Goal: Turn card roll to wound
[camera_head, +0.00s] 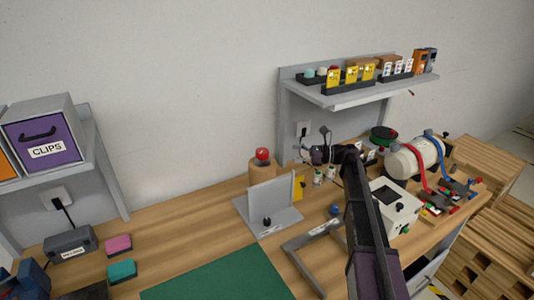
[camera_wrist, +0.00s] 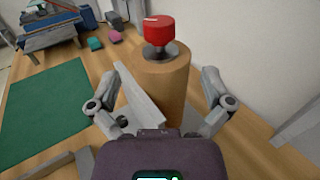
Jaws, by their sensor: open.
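The card roll (camera_wrist: 162,78) looks like a tan upright cylinder on the wooden bench, with a red knob (camera_wrist: 160,30) on a metal stem on top. In the head view the roll (camera_head: 262,171) stands behind a grey upright panel, its red knob (camera_head: 262,155) showing above. My gripper (camera_wrist: 165,90) is open in the wrist view, its fingers spread to either side of the roll's image with nothing between them. In the head view my gripper (camera_head: 318,153) is right of the roll and apart from it. I see no mark telling the roll's turned state.
The grey panel (camera_head: 272,203) stands close in front of the roll. A shelf (camera_head: 360,92) with small boxes hangs above at right. A white box (camera_head: 398,208) and a drum with red and blue straps (camera_head: 415,157) crowd the right side. A green mat (camera_head: 215,278) lies clear in front.

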